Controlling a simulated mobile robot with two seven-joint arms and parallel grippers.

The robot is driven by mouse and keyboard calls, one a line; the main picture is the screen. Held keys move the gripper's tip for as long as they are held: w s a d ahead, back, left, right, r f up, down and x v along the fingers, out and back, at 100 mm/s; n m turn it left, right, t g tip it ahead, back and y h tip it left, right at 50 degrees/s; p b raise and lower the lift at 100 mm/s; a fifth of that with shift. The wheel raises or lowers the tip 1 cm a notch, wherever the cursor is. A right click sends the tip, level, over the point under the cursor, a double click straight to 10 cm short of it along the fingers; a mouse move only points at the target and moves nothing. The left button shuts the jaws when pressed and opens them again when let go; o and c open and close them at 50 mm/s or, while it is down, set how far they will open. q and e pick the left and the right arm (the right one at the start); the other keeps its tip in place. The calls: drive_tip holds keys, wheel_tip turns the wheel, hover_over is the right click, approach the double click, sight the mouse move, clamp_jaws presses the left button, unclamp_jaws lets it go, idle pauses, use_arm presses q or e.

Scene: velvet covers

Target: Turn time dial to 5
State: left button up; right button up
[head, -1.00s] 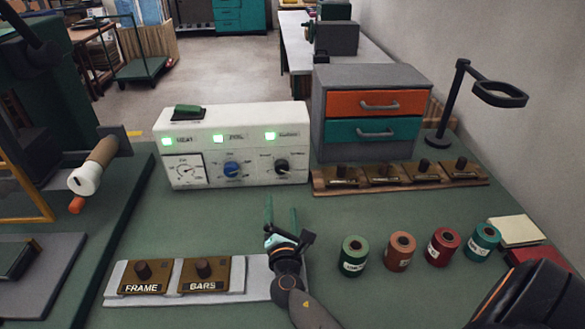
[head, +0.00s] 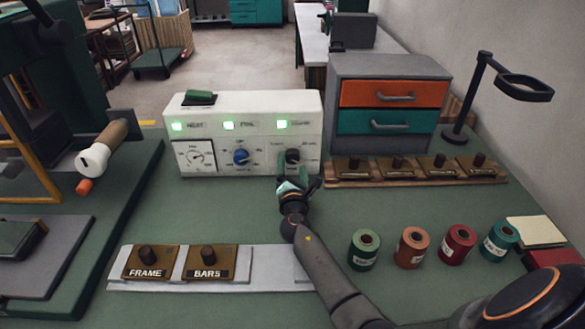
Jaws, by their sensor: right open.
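A white control box (head: 245,105) stands at the back of the green bench. Its front has a round gauge at left, a blue dial (head: 240,157) in the middle and a black dial (head: 292,155) at right. The labels and numbers are too small to read, so I cannot tell the time dial or its setting for sure. My right gripper (head: 293,166) is open in front of the black dial, with its fingers on either side of it and partly hiding its lower part. I cannot tell whether they touch it. My left gripper is out of view.
A drawer cabinet (head: 388,66) and a wooden rack (head: 340,184) of stamps stand right of the box. FRAME and BARS blocks (head: 148,262) lie in front. Several spools, including a green one (head: 364,250), stand at right. A press with a handle (head: 103,145) is at left.

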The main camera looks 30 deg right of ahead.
drive_tip(key=shift+w+d, duration=0.25)
drive_tip(key=shift+w, duration=0.05)
drive_tip(key=shift+c, duration=0.2)
clamp_jaws()
idle(0.3)
